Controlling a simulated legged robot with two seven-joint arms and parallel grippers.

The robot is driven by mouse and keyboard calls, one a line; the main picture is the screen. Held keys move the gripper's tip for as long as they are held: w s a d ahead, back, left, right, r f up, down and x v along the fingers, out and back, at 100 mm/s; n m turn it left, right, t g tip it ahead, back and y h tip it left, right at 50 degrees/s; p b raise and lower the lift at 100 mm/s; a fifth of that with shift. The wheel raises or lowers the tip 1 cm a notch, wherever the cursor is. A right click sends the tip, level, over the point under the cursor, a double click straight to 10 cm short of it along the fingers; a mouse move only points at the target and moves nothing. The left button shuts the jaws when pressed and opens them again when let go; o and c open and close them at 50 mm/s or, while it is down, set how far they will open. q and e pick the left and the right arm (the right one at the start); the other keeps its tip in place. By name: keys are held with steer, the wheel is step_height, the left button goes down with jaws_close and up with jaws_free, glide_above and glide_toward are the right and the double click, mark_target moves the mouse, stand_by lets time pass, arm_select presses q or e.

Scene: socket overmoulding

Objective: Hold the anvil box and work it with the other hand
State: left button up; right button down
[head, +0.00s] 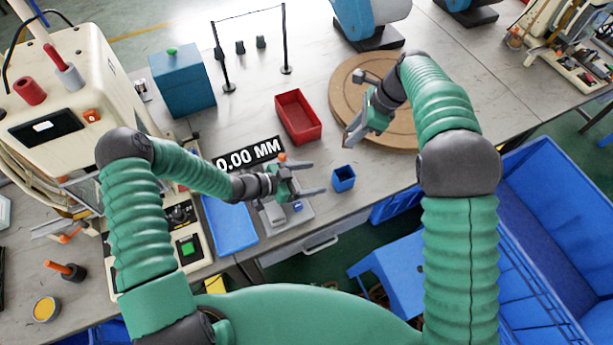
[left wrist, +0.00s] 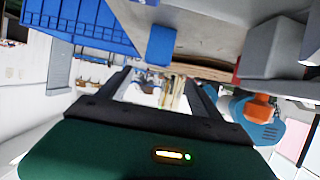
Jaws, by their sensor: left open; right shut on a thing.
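A small blue open-topped box (head: 343,180) stands at the table's front edge; it also shows in the left wrist view (left wrist: 161,45). I cannot tell whether it is the anvil box. My left gripper (head: 316,178) is open and empty, just left of the small blue box, its fingers pointing towards it. In the left wrist view its fingers (left wrist: 158,82) are apart with nothing between them. My right gripper (head: 352,132) is over the round wooden board (head: 343,88), shut on a small grey thing. That thing is mostly hidden and I cannot tell its shape.
A grey gauge stand (head: 283,217) with a 0.00 MM readout (head: 248,153) is under my left gripper. A blue tray (head: 230,224), a teal box (head: 182,82) and a cream machine (head: 75,95) stand left. Blue bins (head: 555,215) are at right.

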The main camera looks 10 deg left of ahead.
arm_select(q)
glide_toward(352, 173)
steer(key=shift+x, duration=0.95)
steer(key=x, duration=0.4)
steer(key=shift+w+a+f, duration=0.1)
steer(key=shift+w+f, duration=0.05)
steer(key=shift+f, duration=0.05)
steer(key=shift+w+f, duration=0.2)
steer(key=shift+w, duration=0.1)
arm_select(e)
steer(key=shift+w+d, duration=0.1)
arm_select(q)
steer(key=shift+d, duration=0.45)
steer(key=shift+c, duration=0.2)
steer(key=shift+d, duration=0.3)
steer(key=c, duration=0.5)
steer(key=shift+c, duration=1)
steer(key=shift+a, duration=0.5)
steer(key=c, duration=0.7)
steer(key=shift+d, duration=0.3)
steer(key=shift+a, duration=0.25)
arm_select(e)
step_height(352, 173, down, 11)
steer(key=d, duration=0.1)
steer(key=shift+d, duration=0.35)
arm_select(q)
steer(key=shift+d, duration=0.1)
